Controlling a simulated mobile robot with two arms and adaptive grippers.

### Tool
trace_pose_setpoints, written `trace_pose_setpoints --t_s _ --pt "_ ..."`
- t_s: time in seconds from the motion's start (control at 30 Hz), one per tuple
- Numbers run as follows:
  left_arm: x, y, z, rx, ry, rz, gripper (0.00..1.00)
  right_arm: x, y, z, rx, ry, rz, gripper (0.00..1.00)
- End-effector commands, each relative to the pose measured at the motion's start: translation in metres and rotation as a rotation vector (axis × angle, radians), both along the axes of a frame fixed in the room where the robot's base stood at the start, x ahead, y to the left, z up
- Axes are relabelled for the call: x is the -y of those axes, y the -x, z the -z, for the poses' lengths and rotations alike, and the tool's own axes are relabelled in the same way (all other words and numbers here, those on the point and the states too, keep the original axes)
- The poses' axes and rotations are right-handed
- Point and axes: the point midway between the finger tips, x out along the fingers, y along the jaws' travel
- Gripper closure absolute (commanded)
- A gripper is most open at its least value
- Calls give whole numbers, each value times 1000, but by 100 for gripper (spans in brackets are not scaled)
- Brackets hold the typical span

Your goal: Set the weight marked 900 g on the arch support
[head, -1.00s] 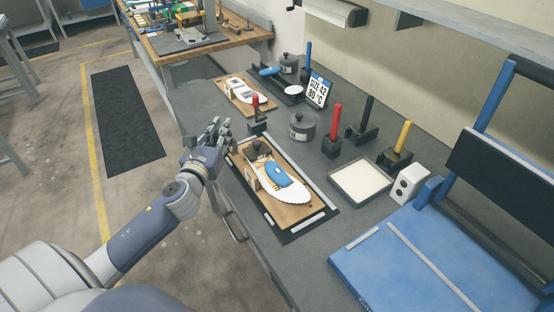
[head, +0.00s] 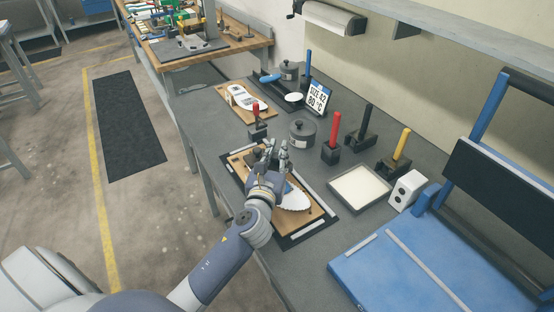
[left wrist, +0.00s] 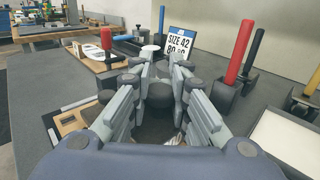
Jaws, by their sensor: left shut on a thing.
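My left gripper (head: 272,150) is above the near wooden board, shut on a dark grey weight (left wrist: 158,122). The fingers hide most of this weight, and no marking on it is readable. Beneath the gripper lies a white insole (head: 295,202) with the blue arch support (head: 289,187), partly hidden by the hand. A black block (head: 252,158) stands at the board's far left end. Another grey weight (head: 303,133) with a small white label stands on the bench just beyond the board; its label is too small to read. My right gripper is not in view.
Upright red (head: 336,124), black (head: 366,121) and yellow (head: 402,143) handles stand to the right. A white-filled tray (head: 340,195) and a white block (head: 406,190) lie nearer. A size sign (head: 319,97) and a second board (head: 262,117) are further back.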

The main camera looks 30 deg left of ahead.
Motion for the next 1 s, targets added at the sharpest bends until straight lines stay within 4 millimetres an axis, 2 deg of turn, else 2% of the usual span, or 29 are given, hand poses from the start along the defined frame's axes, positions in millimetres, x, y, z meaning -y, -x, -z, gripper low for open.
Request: trace_pose_setpoints --t_s 0.07,0.17,0.47,0.8,0.83,0.9,0.93,1.0 --pt "0 0 13 2 3 0 100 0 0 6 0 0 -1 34" --pt "0 0 19 3 0 1 100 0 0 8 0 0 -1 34" --pt "0 0 20 5 0 2 100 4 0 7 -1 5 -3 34" --pt "0 0 29 5 -1 2 100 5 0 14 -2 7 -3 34" --pt "0 1 33 -2 1 1 83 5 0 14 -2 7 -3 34" --pt "0 1 32 -2 1 1 67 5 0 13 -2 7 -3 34" --pt "0 0 32 -2 1 1 60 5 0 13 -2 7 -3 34" --pt "0 0 32 -2 1 1 59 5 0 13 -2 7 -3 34"
